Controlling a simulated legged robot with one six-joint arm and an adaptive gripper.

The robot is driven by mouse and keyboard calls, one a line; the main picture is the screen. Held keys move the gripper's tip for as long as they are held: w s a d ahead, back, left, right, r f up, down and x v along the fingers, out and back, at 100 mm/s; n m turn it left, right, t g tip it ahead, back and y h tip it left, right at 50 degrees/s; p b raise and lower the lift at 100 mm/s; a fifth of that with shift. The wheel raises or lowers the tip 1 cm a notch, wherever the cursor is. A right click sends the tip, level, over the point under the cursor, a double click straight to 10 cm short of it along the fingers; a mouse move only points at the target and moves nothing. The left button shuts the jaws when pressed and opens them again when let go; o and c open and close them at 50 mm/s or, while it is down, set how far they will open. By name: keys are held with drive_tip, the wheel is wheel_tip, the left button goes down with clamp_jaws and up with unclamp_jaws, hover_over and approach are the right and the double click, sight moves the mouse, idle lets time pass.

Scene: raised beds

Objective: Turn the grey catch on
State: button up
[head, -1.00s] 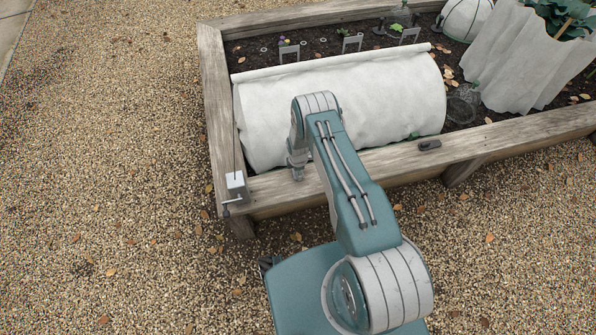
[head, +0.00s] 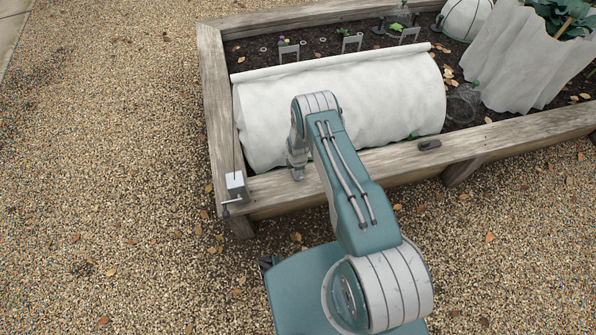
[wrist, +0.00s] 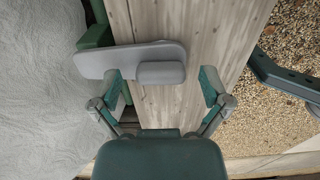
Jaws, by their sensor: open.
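The grey catch (wrist: 120,60) shows in the wrist view as a long flat rounded bar with a raised block (wrist: 161,73) near its right end. It lies crosswise over the wooden rail, with green parts at its left end. My gripper (wrist: 163,84) is open, its two green-padded fingers spread over the rail. The raised block sits between the fingers near their tips, closer to the left finger and clear of the right one. I cannot tell whether the left fingertip touches the bar. In the head view my gripper (head: 297,172) is at the front rail; the catch is not distinguishable there.
A white fabric roll (head: 375,100) lies in the raised bed behind the wooden front rail (head: 385,160). A grey box with a crank (head: 236,184) is at the near left corner. A small dark fitting (head: 429,145) sits on the rail to the right. Gravel (head: 100,180) at left is open.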

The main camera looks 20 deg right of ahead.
wheel_tip(320, 180, up, 12)
idle(0.7)
idle(0.4)
